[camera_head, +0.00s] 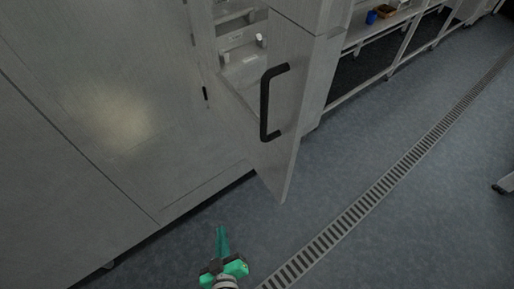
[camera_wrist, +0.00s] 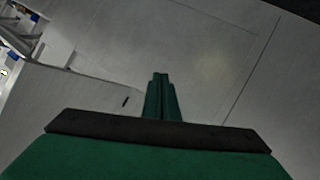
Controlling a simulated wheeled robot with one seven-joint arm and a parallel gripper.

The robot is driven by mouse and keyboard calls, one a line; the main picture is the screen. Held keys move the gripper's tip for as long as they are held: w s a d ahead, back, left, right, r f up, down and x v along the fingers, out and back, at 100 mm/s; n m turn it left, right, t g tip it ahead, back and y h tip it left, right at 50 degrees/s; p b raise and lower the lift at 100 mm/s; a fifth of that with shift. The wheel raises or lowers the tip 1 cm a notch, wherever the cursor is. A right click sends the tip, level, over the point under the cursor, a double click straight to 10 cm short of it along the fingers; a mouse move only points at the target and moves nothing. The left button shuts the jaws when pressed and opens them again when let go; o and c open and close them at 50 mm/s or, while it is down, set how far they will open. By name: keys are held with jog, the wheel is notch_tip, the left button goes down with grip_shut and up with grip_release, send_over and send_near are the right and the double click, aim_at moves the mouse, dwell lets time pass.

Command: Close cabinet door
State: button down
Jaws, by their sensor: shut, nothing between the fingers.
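The cabinet door (camera_head: 284,112) stands open in the head view, swung out from the cabinet (camera_head: 120,110) over the floor. It has a black bar handle (camera_head: 266,102) on its face. Behind it the cabinet's inside (camera_head: 240,50) shows, with shelves and small white items. My gripper (camera_head: 222,232) is green and shut, with nothing in it. It is low in the picture, to the left of and below the door, apart from it. In the wrist view my gripper (camera_wrist: 160,78) is also shut, with pale cabinet panels (camera_wrist: 200,60) in front of it.
A slotted floor drain (camera_head: 365,203) runs diagonally to the right of the door. At the top right, a shelf unit (camera_head: 345,85) holds a blue cup (camera_head: 371,17) and a brown box (camera_head: 386,11). The grey floor (camera_head: 440,180) on the right is mostly clear.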

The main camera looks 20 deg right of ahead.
aim_at(270, 144)
jog(key=w+d+r+m+h, duration=0.3)
jog(key=w+r+m+h, duration=0.2)
jog(key=w+r+h, duration=0.55)
jog(key=s+a+r+m+g+h, duration=0.1)
jog(key=s+r+m+g+h, duration=0.25)
jog(key=r+m, duration=0.5)
jog(key=s+a+r+m+g+h, duration=0.1)
jog(key=s+r+m+g+h, duration=0.3)
jog(key=r, duration=0.7)
jog(key=w+d, duration=0.1)
jog(key=d, duration=0.3)
jog(key=w+d+g+y, duration=0.1)
jog(key=w+d, duration=0.1)
jog(key=d, duration=0.2)
jog(key=w+d+m+y, duration=0.1)
jog(key=w+d, duration=0.1)
jog(key=d, duration=0.2)
jog(key=shift+d+f, duration=0.2)
jog(key=shift+d, duration=0.2)
jog(key=shift+w, duration=0.1)
jog(key=shift+d, duration=0.1)
